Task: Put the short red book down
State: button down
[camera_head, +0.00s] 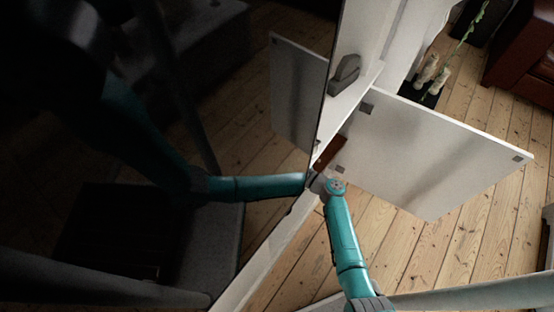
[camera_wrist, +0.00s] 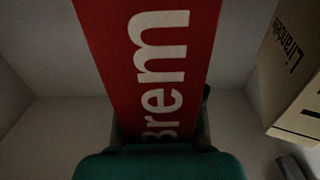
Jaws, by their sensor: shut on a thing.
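In the head view the book shows as a small brown-red piece (camera_head: 329,154) just beyond my gripper (camera_head: 318,178), inside a white cabinet's opening. Whether the book touches a surface under it cannot be told.
A cream book or box (camera_wrist: 292,70) with dark lettering stands to the right in the wrist view, with a grey object (camera_wrist: 290,167) below it. The white cabinet door (camera_head: 435,150) stands open at right. A dark mirror-like panel (camera_head: 150,110) lies left. A grey object (camera_head: 345,75) sits higher in the cabinet.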

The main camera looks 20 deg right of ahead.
jog(key=shift+w+a+f, duration=0.1)
jog(key=shift+w+f, duration=0.1)
jog(key=shift+f, duration=0.45)
jog(key=c, duration=0.7)
grip_release()
jog(key=shift+f, duration=0.15)
jog(key=v, duration=1.2)
